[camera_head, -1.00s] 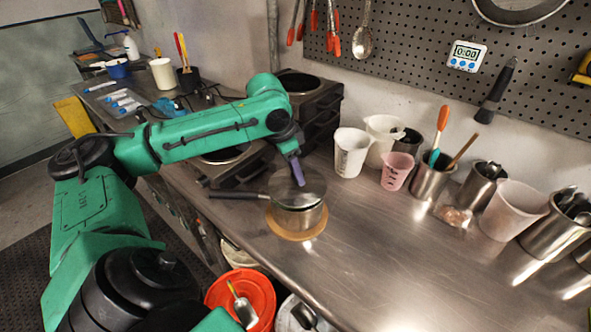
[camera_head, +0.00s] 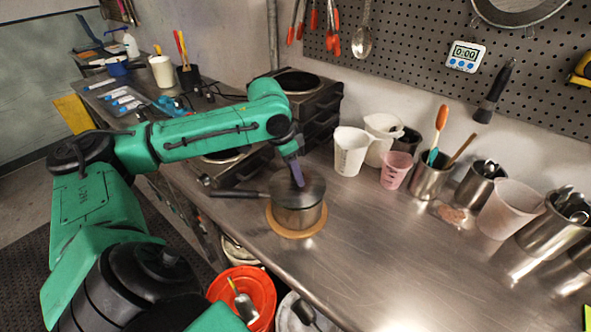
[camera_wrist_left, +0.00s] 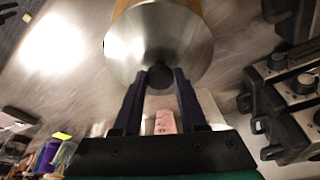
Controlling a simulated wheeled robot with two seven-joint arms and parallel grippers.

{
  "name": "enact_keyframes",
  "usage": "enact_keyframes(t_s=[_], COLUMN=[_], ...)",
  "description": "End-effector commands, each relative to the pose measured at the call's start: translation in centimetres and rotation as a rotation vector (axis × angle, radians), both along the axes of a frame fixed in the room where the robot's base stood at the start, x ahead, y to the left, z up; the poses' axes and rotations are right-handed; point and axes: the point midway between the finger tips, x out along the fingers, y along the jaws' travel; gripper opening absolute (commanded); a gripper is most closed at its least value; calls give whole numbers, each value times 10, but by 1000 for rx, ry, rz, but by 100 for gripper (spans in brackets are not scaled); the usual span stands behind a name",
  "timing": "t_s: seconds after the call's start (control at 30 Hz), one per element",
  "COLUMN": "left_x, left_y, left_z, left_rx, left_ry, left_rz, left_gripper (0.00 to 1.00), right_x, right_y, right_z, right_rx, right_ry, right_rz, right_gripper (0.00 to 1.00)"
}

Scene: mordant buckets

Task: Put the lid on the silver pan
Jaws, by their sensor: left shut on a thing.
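The silver pan (camera_head: 298,219) stands on a round wooden board (camera_head: 296,232) on the steel counter, its dark handle (camera_head: 238,193) pointing left. The round metal lid (camera_head: 311,188) lies over the pan's top and looks about level; whether it is fully seated I cannot tell. In the left wrist view the lid (camera_wrist_left: 158,45) covers the pan, with the dark knob (camera_wrist_left: 160,76) between my fingers. My left gripper (camera_head: 297,178) is above the pan, shut on the lid's knob; it also shows in the left wrist view (camera_wrist_left: 160,84). My right gripper is out of view.
White measuring jugs (camera_head: 351,150) and a pink cup (camera_head: 396,171) stand behind and right of the pan. Black burners (camera_head: 311,100) are behind it. A red bucket (camera_head: 249,290) is below the counter's front edge. The counter right of the pan is clear.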

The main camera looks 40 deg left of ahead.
Motion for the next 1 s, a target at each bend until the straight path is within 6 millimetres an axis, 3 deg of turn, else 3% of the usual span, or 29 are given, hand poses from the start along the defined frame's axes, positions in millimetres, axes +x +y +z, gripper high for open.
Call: enact_keyframes(t_s=[0.77,0.8,0.87,0.9,1.0], left_x=[1,1,1,1,0], left_y=[0,0,0,0,0], left_z=[-10,-10,-10,-10,-10], left_rx=[0,0,0,0,0], left_ry=[-1,-1,-1,-1,-1], left_rz=[0,0,0,0,0], left_gripper=[0,49,72,76,76], right_x=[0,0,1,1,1], right_y=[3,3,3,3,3], right_z=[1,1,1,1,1], right_rx=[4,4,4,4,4], right_ry=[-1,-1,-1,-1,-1], right_rz=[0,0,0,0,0], right_gripper=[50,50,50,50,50])
